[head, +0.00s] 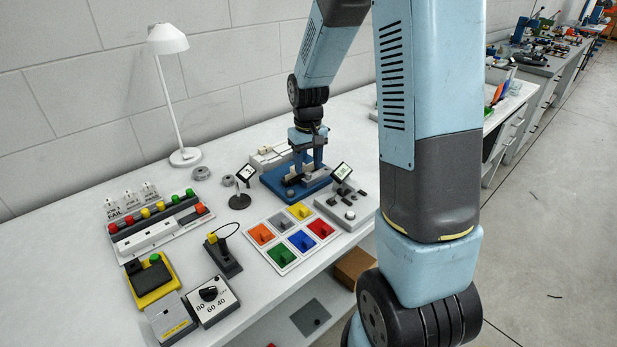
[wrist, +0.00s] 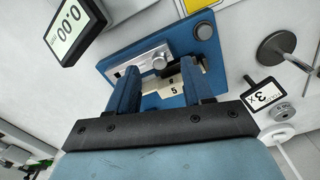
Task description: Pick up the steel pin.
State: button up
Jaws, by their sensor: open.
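My gripper (head: 308,140) points down over a blue fixture (head: 270,178) on the white bench. In the wrist view its two blue fingers (wrist: 160,72) are apart, over the same fixture (wrist: 120,72). A bright metal piece (wrist: 140,57) with a rounded end lies along the fixture beside the left fingertip; I cannot tell for certain whether it is the steel pin. A pale block marked 5 (wrist: 174,89) shows between the fingers. Whether the fingers touch anything is unclear. In the head view the fingers hide part of the fixture.
A white lamp (head: 186,157) stands behind left.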

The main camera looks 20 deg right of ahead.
aim_at(308, 179)
jog(key=shift+f, duration=1.35)
grip_shut()
